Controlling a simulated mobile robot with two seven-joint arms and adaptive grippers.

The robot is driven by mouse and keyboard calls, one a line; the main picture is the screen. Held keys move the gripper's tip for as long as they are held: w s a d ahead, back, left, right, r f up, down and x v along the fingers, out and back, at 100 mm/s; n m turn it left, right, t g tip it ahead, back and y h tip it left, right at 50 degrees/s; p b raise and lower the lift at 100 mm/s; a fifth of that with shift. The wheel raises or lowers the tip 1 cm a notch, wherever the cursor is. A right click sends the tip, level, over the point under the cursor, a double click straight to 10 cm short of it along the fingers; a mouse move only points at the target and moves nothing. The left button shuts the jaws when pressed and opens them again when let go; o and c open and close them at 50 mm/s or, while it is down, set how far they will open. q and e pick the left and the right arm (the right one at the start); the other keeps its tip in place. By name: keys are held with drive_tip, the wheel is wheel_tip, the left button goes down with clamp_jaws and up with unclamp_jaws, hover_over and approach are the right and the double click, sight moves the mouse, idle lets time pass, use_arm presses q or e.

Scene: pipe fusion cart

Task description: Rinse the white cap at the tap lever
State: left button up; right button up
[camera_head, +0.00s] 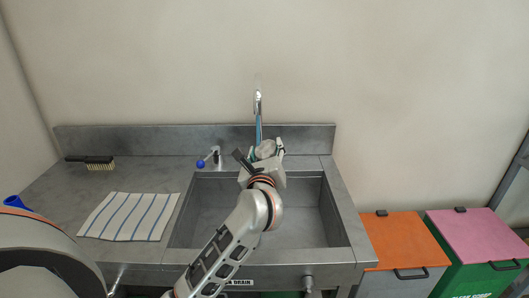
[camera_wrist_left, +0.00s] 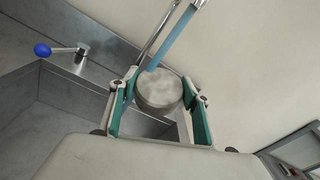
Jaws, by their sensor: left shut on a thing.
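My left gripper (camera_head: 266,153) is over the back of the sink, shut on the white cap (camera_head: 264,149). In the left wrist view the round, pale cap (camera_wrist_left: 159,91) sits between the green finger pads. A blue stream of water (camera_head: 258,126) runs from the curved spout (camera_head: 258,98) down to the cap; the stream (camera_wrist_left: 174,40) seems to meet the cap's far edge in the wrist view. The tap lever (camera_head: 208,158) with a blue knob stands left of the spout; it also shows in the wrist view (camera_wrist_left: 55,50). My right gripper is not in view.
The steel sink basin (camera_head: 315,215) lies below the gripper. A striped cloth (camera_head: 129,217) and a brush (camera_head: 92,161) lie on the counter at left. An orange-lidded bin (camera_head: 403,238) and a pink-lidded bin (camera_head: 478,235) stand at right.

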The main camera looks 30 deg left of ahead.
use_arm(q)
drive_tip(key=shift+w+d, duration=0.1)
drive_tip(key=shift+d, duration=0.15)
drive_tip(key=shift+a, duration=0.15)
drive_tip(key=shift+s+a, duration=0.25)
drive_tip(key=shift+a, duration=0.15)
drive_tip(key=shift+d, duration=0.1)
drive_tip(key=shift+w+d, duration=0.25)
drive_tip(key=shift+d, duration=0.2)
idle(0.3)
drive_tip(key=shift+v, duration=1.35)
drive_tip(key=shift+s+a+p+v, duration=0.1)
drive_tip(key=shift+a+p+v, duration=0.1)
drive_tip(key=shift+v, duration=1.1)
drive_tip(key=shift+s+a+p+v, duration=0.1)
drive_tip(key=shift+a+p+v, duration=0.1)
drive_tip(key=shift+v, duration=1.15)
drive_tip(key=shift+f, duration=0.15)
